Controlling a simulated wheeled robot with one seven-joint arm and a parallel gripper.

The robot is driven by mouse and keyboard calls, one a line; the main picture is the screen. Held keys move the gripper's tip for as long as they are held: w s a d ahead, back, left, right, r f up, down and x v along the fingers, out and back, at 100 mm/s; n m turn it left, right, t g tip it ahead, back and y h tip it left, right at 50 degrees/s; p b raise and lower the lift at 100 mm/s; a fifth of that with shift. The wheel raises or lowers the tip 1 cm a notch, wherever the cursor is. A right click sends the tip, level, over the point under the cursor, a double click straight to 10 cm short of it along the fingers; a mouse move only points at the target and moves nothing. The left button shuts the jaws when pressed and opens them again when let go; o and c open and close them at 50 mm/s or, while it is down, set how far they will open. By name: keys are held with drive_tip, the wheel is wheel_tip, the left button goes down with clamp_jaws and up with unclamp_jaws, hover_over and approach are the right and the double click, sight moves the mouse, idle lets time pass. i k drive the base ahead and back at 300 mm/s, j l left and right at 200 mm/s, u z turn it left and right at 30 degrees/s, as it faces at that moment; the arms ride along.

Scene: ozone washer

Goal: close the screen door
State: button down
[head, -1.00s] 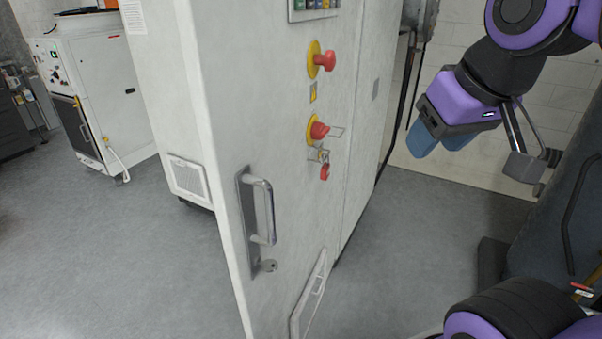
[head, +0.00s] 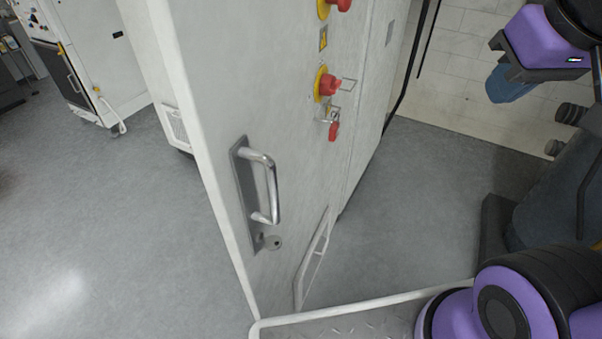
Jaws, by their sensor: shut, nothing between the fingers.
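A tall white cabinet panel fills the middle of the head view, with a silver pull handle (head: 268,190) on a grey plate and a key lock (head: 271,242) below it. I cannot tell for sure whether this white panel (head: 215,105) is the screen door. Its front edge slants down toward me. My gripper (head: 511,84) is at the upper right, well apart from the handle and panel. It is shut and empty, with its blue fingertips pointing down.
Red knobs on yellow discs (head: 322,84) stick out from the cabinet face. A metal plate (head: 360,322) with a white rim lies at the bottom, beside my purple joint. Another white machine (head: 100,75) stands at the far left. Grey floor (head: 90,220) is clear on the left.

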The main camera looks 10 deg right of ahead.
sight(245, 77)
drive_tip(key=j, duration=0.4)
drive_tip(key=k+j, duration=0.1)
drive_tip(key=j, duration=0.3)
drive_tip(key=k+j, duration=0.35)
drive_tip(key=k+z, duration=0.05)
